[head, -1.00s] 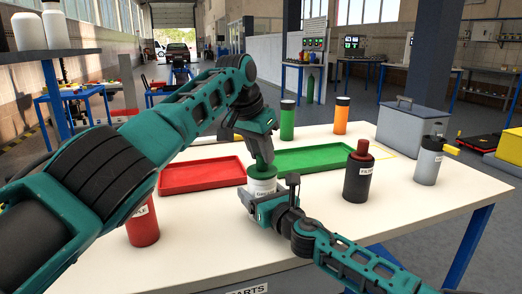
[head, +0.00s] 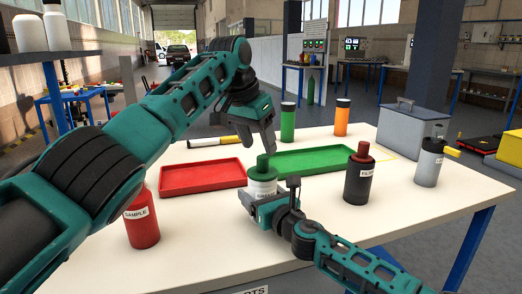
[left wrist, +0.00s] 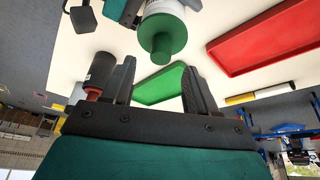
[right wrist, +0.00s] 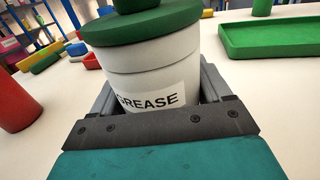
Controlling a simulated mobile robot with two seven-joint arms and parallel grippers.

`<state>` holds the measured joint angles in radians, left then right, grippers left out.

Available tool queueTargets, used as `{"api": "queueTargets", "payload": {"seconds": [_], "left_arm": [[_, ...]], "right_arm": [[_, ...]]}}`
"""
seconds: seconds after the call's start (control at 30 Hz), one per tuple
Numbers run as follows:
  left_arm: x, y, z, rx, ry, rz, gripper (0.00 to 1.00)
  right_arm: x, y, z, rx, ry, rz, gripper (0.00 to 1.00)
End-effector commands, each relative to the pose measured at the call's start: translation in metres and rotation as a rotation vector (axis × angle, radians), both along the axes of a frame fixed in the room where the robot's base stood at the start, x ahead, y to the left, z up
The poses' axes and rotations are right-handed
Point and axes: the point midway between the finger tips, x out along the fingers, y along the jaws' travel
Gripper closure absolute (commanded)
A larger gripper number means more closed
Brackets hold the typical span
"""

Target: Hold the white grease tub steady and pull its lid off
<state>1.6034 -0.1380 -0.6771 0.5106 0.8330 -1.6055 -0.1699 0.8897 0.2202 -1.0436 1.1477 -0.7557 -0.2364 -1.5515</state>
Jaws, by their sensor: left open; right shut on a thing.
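The white grease tub (head: 263,189) stands on the white table with its green lid (head: 262,175) on top; the lid has a round green knob (head: 262,162). In the right wrist view the tub (right wrist: 150,75) shows its GREASE label and the lid (right wrist: 140,27) seated on its rim. My right gripper (head: 268,192) is shut around the tub's body, below the lid. My left gripper (head: 264,145) is open and empty, above and behind the knob. In the left wrist view the knob (left wrist: 161,46) is beyond the fingertips, not between them.
A red tray (head: 202,177) lies left of the tub and a green tray (head: 315,158) behind it to the right. A dark FILTER bottle (head: 358,180) stands to the right, a red SAMPLE bottle (head: 142,222) at front left. A yellow-and-white tube (head: 214,142) lies behind the red tray.

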Motion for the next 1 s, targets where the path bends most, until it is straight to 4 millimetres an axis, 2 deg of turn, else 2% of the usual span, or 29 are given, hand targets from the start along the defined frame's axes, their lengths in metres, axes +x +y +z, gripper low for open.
{"api": "queueTargets", "payload": {"seconds": [0.03,0.1,0.33,0.5,0.77,0.8,1.0], "left_arm": [[-0.003,0.003,0.014,-0.002,-0.008,-0.001,0.42],[-0.008,0.007,0.028,-0.001,-0.007,0.0,0.42],[-0.02,0.016,0.065,-0.001,-0.004,0.001,0.42],[-0.024,0.019,0.075,0.0,-0.003,0.001,0.42],[-0.025,0.02,0.077,0.0,-0.001,0.0,0.42],[-0.025,0.02,0.077,0.0,-0.001,0.0,0.42],[-0.025,0.02,0.076,-0.001,-0.002,0.0,0.42]], "right_arm": [[0.0,0.0,-0.001,-0.001,0.002,-0.001,0.62],[0.0,0.0,-0.001,-0.001,0.002,-0.001,0.62],[0.0,0.0,-0.001,0.0,0.001,-0.001,0.62],[0.0,0.0,-0.001,0.0,0.001,-0.001,0.62],[0.0,0.0,-0.001,0.0,0.001,-0.001,0.62],[0.0,0.0,-0.001,0.0,0.001,-0.001,0.21],[0.0,0.0,-0.001,0.0,0.001,-0.001,0.02]]}}
